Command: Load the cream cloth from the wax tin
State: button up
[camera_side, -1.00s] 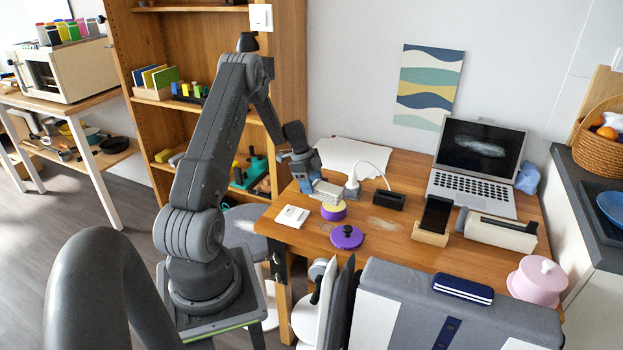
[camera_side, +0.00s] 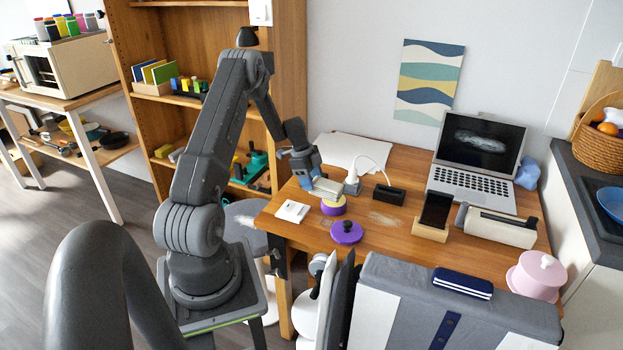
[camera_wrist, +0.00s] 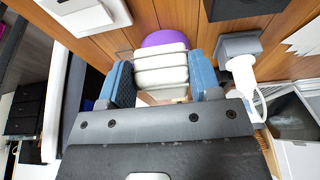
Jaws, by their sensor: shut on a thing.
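The cream cloth (camera_side: 326,188) is a folded pad between the fingers of my gripper (camera_side: 318,181). In the wrist view the cloth (camera_wrist: 161,70) shows as stacked pale layers between the two blue fingers (camera_wrist: 165,82). The open wax tin (camera_side: 333,207) is purple with yellow wax, and stands on the desk right under the cloth. Its purple side (camera_wrist: 165,38) shows just beyond the cloth in the wrist view. I cannot tell whether the cloth touches the wax. The purple lid (camera_side: 346,232) with a dark knob lies apart, nearer the desk's front edge.
A white square item (camera_side: 292,211) lies left of the tin. A grey stand with a white cable (camera_side: 353,186) and a black block (camera_side: 389,194) are to the right. A phone on a wooden stand (camera_side: 434,216) and a laptop (camera_side: 475,160) are further right.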

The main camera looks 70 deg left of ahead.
jog(key=shift+f, duration=0.4)
dwell(0.5)
jog(key=shift+r, duration=3.5)
